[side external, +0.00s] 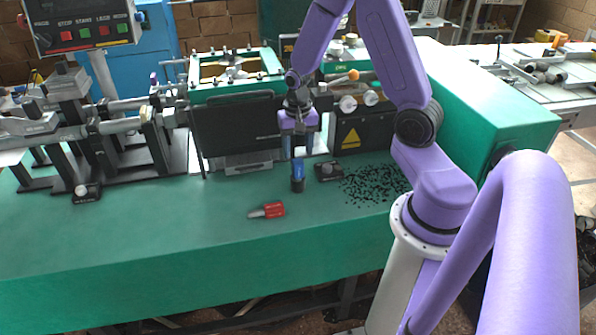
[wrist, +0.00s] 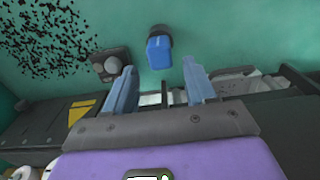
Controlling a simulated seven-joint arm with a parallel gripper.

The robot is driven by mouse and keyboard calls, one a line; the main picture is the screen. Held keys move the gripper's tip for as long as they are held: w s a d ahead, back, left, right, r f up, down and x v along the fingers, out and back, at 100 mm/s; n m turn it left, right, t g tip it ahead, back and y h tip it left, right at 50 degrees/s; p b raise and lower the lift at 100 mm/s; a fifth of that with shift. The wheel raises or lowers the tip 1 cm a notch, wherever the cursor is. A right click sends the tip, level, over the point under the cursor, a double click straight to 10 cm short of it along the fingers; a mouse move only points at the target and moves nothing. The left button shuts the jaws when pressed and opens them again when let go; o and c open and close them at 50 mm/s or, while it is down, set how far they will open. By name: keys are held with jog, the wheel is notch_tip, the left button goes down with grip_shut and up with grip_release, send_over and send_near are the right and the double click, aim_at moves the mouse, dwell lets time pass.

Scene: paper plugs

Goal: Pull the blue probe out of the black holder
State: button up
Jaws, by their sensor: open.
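The blue probe (side external: 297,168) stands upright on the green bench, with its lower end in a small black holder (side external: 298,186). In the wrist view the blue probe (wrist: 160,52) shows ahead of the fingertips, with the dark holder (wrist: 159,30) beyond it. My gripper (side external: 298,152) is just above the probe in the side view, pointing down. In the wrist view my gripper (wrist: 162,68) is open and empty, its two blue-grey fingers spread. The probe lines up with the gap between them. I cannot tell whether any finger touches it.
A red-handled tool (side external: 267,210) lies in front of the holder. A small black block with a knob (side external: 328,171) stands close right of it. Many black bits (side external: 375,184) lie scattered farther right. A dark panel (side external: 235,130) stands behind. The front left bench is clear.

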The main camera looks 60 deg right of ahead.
aim_at(298, 161)
jog(key=shift+f, duration=0.1)
jog(key=shift+f, duration=1.9)
grip_shut()
